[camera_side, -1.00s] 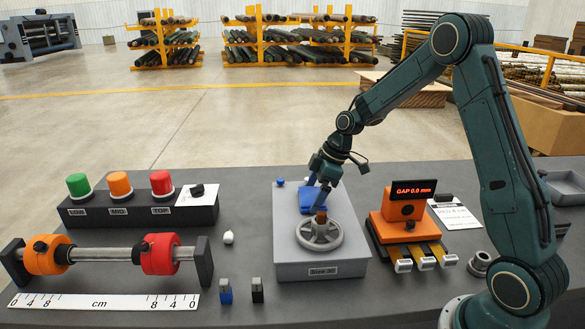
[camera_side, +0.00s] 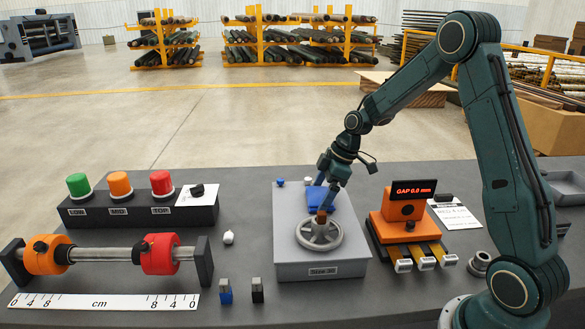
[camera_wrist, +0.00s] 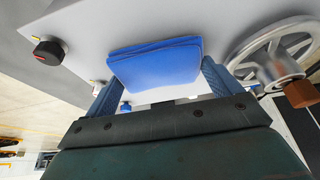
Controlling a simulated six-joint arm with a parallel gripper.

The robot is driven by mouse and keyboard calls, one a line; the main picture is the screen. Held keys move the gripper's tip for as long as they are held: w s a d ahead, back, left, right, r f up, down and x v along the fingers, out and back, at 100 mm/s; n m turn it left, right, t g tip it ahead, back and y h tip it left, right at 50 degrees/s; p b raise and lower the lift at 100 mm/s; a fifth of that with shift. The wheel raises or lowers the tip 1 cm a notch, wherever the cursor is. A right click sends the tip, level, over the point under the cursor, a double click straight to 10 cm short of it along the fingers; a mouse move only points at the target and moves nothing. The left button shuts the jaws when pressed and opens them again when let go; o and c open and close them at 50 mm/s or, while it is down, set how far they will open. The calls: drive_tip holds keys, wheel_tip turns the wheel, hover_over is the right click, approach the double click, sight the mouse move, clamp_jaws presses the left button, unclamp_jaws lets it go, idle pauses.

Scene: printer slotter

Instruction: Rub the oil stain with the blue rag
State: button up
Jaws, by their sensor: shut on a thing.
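The blue rag (camera_side: 314,200) is a folded pad over the top of the grey box (camera_side: 318,271), just behind the handwheel. It also shows in the wrist view (camera_wrist: 155,62), between the two blue fingers. My gripper (camera_side: 326,190) is shut on the rag, pointing down and tilted. In the wrist view my gripper (camera_wrist: 158,76) has a finger at each side of the rag. I cannot tell whether the rag touches the box top. No oil stain is visible; the rag and gripper cover part of the surface.
A grey handwheel (camera_side: 320,235) with a brown knob stands close in front of the rag. An orange gap gauge (camera_side: 407,205) is to the right. A black knob (camera_wrist: 48,52) sits on the box. Coloured buttons (camera_side: 120,184) and a roller shaft (camera_side: 107,254) are left.

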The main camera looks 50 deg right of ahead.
drive_tip(key=shift+s+d, duration=0.6)
drive_tip(key=shift+r, duration=4.1)
drive_tip(key=shift+w+a, duration=0.1)
